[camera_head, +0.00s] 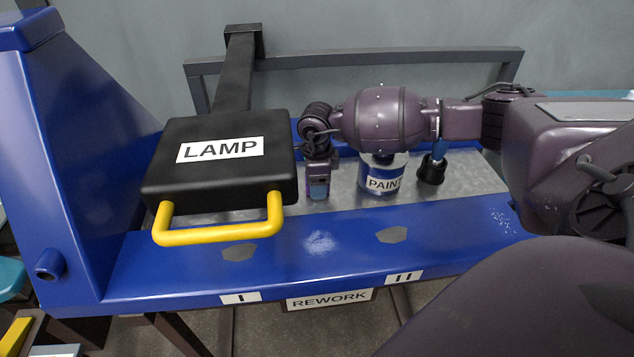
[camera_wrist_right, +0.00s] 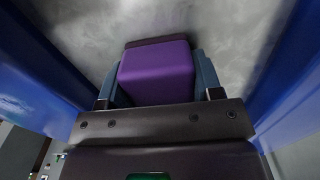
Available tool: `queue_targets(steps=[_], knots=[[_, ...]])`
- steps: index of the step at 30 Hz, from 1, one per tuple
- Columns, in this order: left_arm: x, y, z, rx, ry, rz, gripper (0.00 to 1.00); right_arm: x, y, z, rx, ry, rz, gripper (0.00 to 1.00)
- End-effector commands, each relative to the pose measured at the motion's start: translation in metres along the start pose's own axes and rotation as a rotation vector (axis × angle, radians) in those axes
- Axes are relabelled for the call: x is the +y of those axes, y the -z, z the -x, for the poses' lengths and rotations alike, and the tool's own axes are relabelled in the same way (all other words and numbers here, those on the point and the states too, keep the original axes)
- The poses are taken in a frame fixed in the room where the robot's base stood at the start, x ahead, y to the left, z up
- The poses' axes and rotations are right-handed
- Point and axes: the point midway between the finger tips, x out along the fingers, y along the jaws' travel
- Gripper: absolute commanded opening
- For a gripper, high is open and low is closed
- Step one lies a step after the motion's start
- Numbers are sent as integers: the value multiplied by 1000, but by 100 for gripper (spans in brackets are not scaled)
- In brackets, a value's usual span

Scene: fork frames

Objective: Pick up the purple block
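The purple block (camera_wrist_right: 156,72) shows in the right wrist view, between the two blue-grey fingers of my right gripper (camera_head: 318,188). The fingers lie against its left and right sides with no clear gap, so the gripper looks shut on it. In the head view the gripper points down over the grey metal bench top, just right of the black lamp box, and hides most or all of the block. I cannot tell whether the block still touches the surface. My left gripper is not in view.
The black LAMP box (camera_head: 222,186) with its yellow handle (camera_head: 218,232) is close on the left. A raised blue rim (camera_head: 320,262) borders the bench front.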

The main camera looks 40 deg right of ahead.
Motion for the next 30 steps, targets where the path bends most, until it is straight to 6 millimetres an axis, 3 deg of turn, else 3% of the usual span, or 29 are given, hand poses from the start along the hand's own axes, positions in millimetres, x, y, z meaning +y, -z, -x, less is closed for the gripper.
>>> queue_targets(steps=[1, 4, 14, 20, 30], knots=[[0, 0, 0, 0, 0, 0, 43, 0, 0, 0, 0, 0, 0, 46], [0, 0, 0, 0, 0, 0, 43, 0, 0, 0, 0, 0, 0, 34], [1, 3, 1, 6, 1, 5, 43, 0, 0, 8, -1, 2, 0, 34], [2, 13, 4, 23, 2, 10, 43, -2, 0, 42, -4, 8, 0, 34], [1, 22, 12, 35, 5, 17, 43, -1, 0, 130, -4, 8, 0, 34]])
